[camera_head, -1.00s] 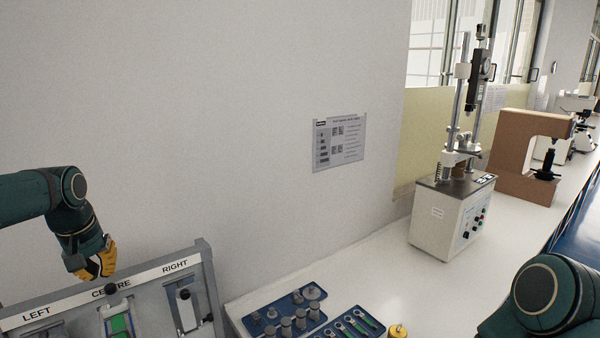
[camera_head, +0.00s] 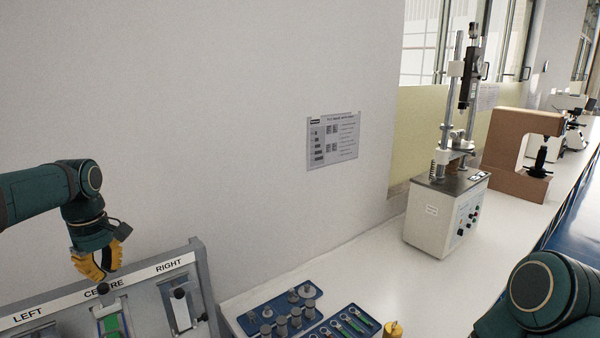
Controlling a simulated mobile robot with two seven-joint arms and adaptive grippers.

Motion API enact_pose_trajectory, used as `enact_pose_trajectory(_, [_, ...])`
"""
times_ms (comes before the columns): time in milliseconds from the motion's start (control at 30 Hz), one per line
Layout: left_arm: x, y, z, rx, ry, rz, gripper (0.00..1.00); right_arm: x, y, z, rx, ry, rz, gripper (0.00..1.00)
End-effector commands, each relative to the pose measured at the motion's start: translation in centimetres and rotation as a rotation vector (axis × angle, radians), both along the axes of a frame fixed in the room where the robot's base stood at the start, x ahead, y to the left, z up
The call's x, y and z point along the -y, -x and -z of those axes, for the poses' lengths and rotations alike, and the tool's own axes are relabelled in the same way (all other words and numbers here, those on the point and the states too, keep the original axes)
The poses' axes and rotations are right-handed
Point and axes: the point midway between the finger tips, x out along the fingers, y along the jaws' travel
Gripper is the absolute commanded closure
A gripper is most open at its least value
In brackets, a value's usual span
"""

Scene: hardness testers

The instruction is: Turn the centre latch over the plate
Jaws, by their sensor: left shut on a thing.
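A grey fixture with a sloping panel stands at the lower left, its label strip (camera_head: 135,281) reading LEFT, CENTRE and RIGHT. The centre latch (camera_head: 103,289) shows as a dark knob at the CENTRE label, above a plate (camera_head: 112,325) with a green part. The plate is cut off by the bottom edge. My left gripper (camera_head: 101,275), with yellow fingers, points down at the centre latch and is shut on it; the fingers partly hide the contact. The right latch (camera_head: 180,294) has a dark knob on a pale bar. My right gripper is out of view.
A blue tray of metal cylinders (camera_head: 281,315) and a blue tray of green-marked tools (camera_head: 350,326) lie right of the fixture, with a small yellow object (camera_head: 393,330) beside them. A hardness tester (camera_head: 445,212) stands farther back. The white bench (camera_head: 375,260) between is clear.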

Motion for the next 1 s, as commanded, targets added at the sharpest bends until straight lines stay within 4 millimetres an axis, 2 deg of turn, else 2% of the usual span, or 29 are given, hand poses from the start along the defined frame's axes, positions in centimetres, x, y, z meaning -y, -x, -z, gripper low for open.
enact_pose_trajectory(33, [0.0, 0.0, 1.0, 0.0, 0.0, 0.0, 1.0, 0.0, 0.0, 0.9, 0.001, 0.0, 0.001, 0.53])
enact_pose_trajectory(167, [0.0, 0.0, 2.7, 0.001, 0.0, 0.001, 1.0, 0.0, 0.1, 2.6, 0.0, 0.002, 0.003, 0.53])
enact_pose_trajectory(400, [0.0, 0.0, 4.8, 0.0, 0.0, 0.002, 1.0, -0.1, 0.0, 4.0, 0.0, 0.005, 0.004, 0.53])
enact_pose_trajectory(1000, [-0.1, -0.1, 5.0, 0.002, 0.001, 0.002, 1.0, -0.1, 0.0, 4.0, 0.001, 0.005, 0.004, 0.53])
